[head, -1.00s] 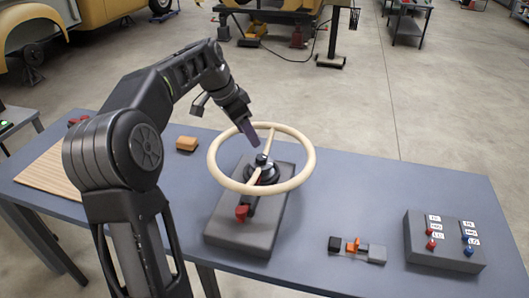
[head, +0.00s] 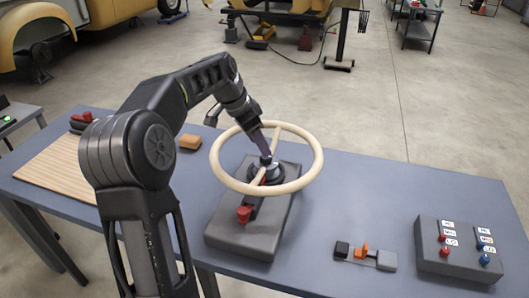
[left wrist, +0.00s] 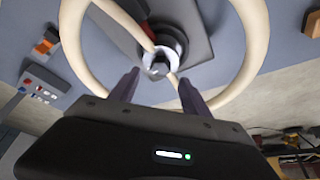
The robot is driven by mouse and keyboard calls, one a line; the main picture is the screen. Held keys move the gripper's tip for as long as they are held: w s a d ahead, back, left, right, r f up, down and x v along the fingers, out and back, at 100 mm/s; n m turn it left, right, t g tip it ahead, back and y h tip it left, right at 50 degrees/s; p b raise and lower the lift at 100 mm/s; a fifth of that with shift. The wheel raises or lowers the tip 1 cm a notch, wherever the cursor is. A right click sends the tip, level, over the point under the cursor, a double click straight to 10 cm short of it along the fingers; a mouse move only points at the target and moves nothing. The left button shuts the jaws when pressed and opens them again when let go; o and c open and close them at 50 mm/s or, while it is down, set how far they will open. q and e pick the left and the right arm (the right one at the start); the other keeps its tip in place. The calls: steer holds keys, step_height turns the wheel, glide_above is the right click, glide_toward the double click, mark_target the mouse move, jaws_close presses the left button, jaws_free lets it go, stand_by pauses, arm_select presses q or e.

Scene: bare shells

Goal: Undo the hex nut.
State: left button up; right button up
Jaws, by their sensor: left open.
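The hex nut (left wrist: 158,66) sits on the hub at the centre of a cream steering wheel (head: 314,172); in the head view my gripper partly covers it. The wheel is mounted on a dark grey base block (head: 240,238) on the table. My left gripper (head: 267,157) is just above the hub, pointing down at it. In the left wrist view its two fingers (left wrist: 158,88) are spread apart with nothing between them, and the nut shows just beyond the tips. My right gripper is not in view.
The blue-grey table (head: 330,215) holds a switch box (head: 455,262) at right, a small block with an orange part (head: 362,251), an orange-brown block (head: 190,142) and a wooden board (head: 60,170) at left. The table right of the wheel is mostly clear.

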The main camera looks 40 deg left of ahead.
arm_select(q)
steer(key=x, duration=0.5)
steer(key=shift+f+p, duration=0.15)
steer(key=shift+p, duration=0.2)
jaws_close()
